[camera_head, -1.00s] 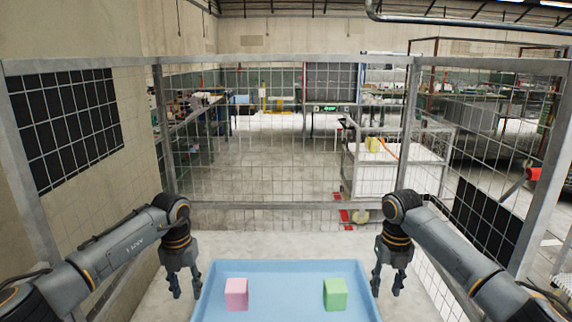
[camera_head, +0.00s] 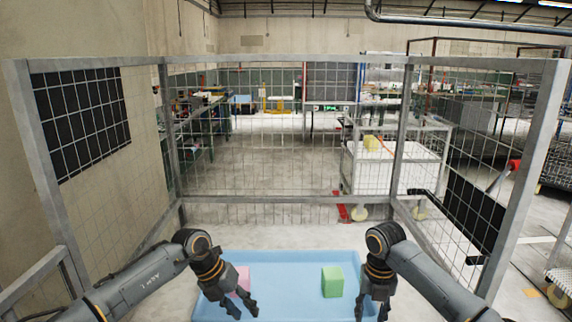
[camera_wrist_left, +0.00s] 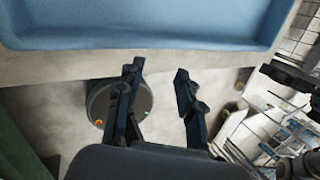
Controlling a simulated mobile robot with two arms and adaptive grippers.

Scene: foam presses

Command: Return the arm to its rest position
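My left gripper (camera_head: 244,312) hangs in front of the near left part of the blue tray in the head view, its fingers apart and empty. It also shows open in the left wrist view (camera_wrist_left: 158,70), with bare floor between its fingers. My right gripper (camera_head: 371,312) points down at the tray's right side, its fingers apart with nothing between them. A pink cube (camera_head: 244,277) is in the tray, partly hidden behind my left gripper. A green cube (camera_head: 332,282) is in the tray, left of my right gripper.
The blue tray (camera_head: 290,262) lies below and between my arms; its wall (camera_wrist_left: 150,40) fills the top of the left wrist view. A grey mesh fence (camera_head: 290,199) stands beyond it and on both sides. A white cart (camera_head: 385,170) stands outside the fence.

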